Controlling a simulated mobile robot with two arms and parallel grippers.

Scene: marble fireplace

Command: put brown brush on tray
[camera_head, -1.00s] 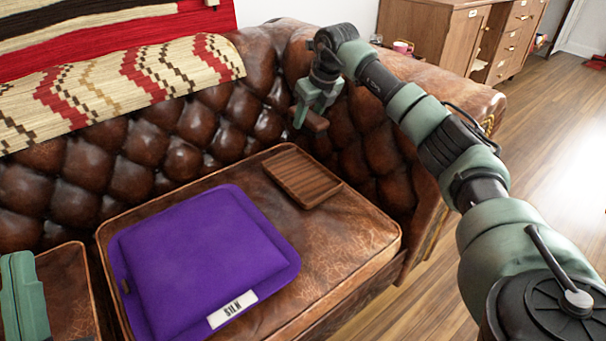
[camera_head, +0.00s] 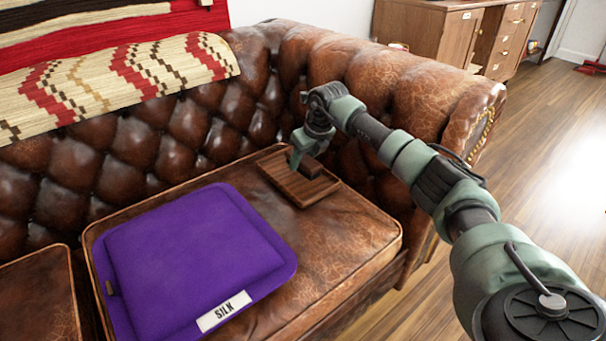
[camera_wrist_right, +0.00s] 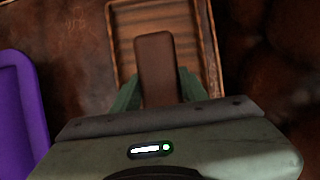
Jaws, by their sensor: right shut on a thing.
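The brown brush (camera_wrist_right: 155,65) is held between the fingers of my right gripper (camera_wrist_right: 157,90) in the right wrist view. In the head view the right gripper (camera_head: 303,160) is over the wooden tray (camera_head: 291,191), with the brush (camera_head: 311,168) just below it. The brush is over the tray's inside; I cannot tell whether it touches the tray floor. The tray is a ridged brown rectangle lying on the leather seat cushion; its rim also shows in the right wrist view (camera_wrist_right: 208,50). My left gripper is out of view.
A purple cushion labelled SILK (camera_head: 190,255) lies on the seat left of the tray. The tufted sofa back (camera_head: 185,145) and armrest (camera_head: 425,85) rise behind and to the right. The leather seat (camera_head: 350,230) in front of the tray is clear.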

